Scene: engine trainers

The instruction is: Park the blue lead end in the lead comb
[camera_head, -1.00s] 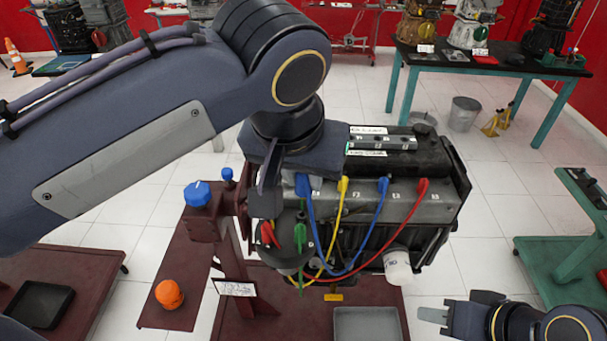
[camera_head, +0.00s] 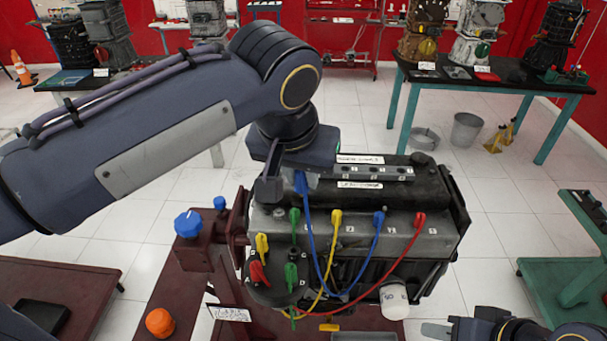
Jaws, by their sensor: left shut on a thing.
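My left gripper (camera_head: 290,183) is shut on the blue lead end (camera_head: 301,184), above the left part of the engine (camera_head: 400,241). The blue lead hangs from it, loops low in front of the engine and rises to another blue end (camera_head: 379,219) seated on the engine's front row. A grey strip with small marks, which looks like the lead comb (camera_head: 372,172), lies on the engine top, right of the held end and apart from it. My wrist hides its left part. My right gripper (camera_head: 436,331) is at the bottom edge, partly cut off; its opening is unclear.
Yellow (camera_head: 335,220) and red (camera_head: 419,220) lead ends sit on the engine's front row. Yellow, green and red ends stand around the round cap (camera_head: 273,290) at left. A blue knob (camera_head: 188,223) tops the maroon stand. The space above the engine's right side is clear.

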